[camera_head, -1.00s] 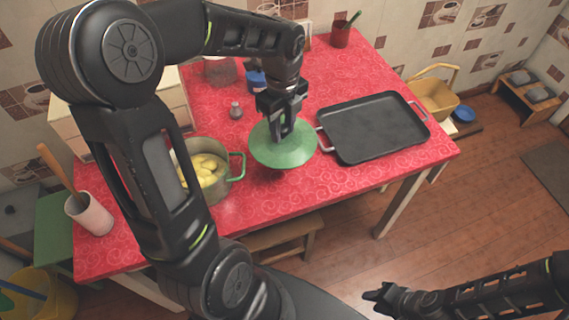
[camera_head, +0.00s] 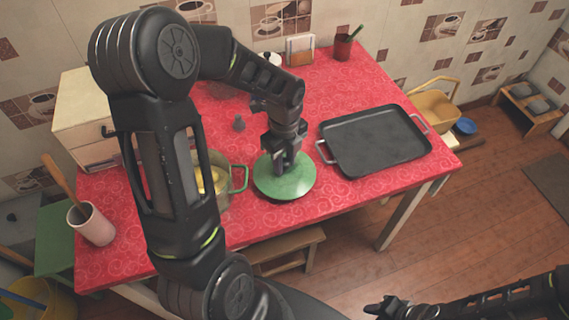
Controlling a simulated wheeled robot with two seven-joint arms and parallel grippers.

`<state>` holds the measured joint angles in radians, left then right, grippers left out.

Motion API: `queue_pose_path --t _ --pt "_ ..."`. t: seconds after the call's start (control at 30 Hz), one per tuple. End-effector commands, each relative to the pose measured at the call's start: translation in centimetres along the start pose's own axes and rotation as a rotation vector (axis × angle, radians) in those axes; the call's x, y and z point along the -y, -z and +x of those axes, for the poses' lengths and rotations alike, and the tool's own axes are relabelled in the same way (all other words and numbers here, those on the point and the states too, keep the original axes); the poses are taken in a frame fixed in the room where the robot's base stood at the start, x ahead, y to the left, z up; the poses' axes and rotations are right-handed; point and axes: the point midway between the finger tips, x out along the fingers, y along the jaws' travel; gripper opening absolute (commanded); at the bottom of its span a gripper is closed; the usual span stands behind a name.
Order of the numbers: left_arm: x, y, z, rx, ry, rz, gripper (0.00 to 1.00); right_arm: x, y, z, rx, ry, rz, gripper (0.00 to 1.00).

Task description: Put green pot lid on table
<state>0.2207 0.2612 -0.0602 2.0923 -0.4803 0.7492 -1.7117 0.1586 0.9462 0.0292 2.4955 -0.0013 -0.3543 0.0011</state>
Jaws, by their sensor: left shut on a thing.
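The green pot lid (camera_head: 298,185) lies flat, on or just above the red table (camera_head: 300,212); I cannot tell whether it touches. My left gripper (camera_head: 284,166) is over the middle of the lid, shut on its knob, which the fingers hide. The pot with green handles (camera_head: 240,178) stands uncovered just left of the lid, with yellow things inside, and is partly hidden by my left arm. My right gripper (camera_head: 383,308) is at the bottom of the view, away from the table; its fingers are too dark to read.
A black tray (camera_head: 375,140) lies close to the right of the lid. A pink cup (camera_head: 92,224) with a wooden utensil is at the left corner. The table in front of the lid is clear.

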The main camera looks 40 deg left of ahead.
Motion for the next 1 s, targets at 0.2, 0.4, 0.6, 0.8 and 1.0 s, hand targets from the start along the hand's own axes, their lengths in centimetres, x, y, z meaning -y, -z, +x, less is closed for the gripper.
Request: queue_pose_path --t 0.2,0.4,0.6,0.8,1.0 --pt "0.0 0.0 1.6 0.001 0.000 0.001 0.00 0.0 0.0 -0.1 0.000 0.000 0.000 0.31" --pt "0.0 0.0 1.6 0.001 0.001 0.000 0.00 0.0 0.0 0.0 0.000 0.000 0.000 0.31" --pt "0.0 0.0 1.9 0.000 0.000 0.000 0.35 -0.1 0.0 0.1 0.000 0.000 0.000 0.31" --pt "0.0 0.0 1.9 0.000 0.000 0.000 0.50 -0.1 0.0 0.1 0.000 0.000 0.000 0.31" --pt "0.0 0.0 1.9 0.000 0.000 0.000 0.50 -0.1 0.0 0.1 0.000 0.000 0.000 0.31"
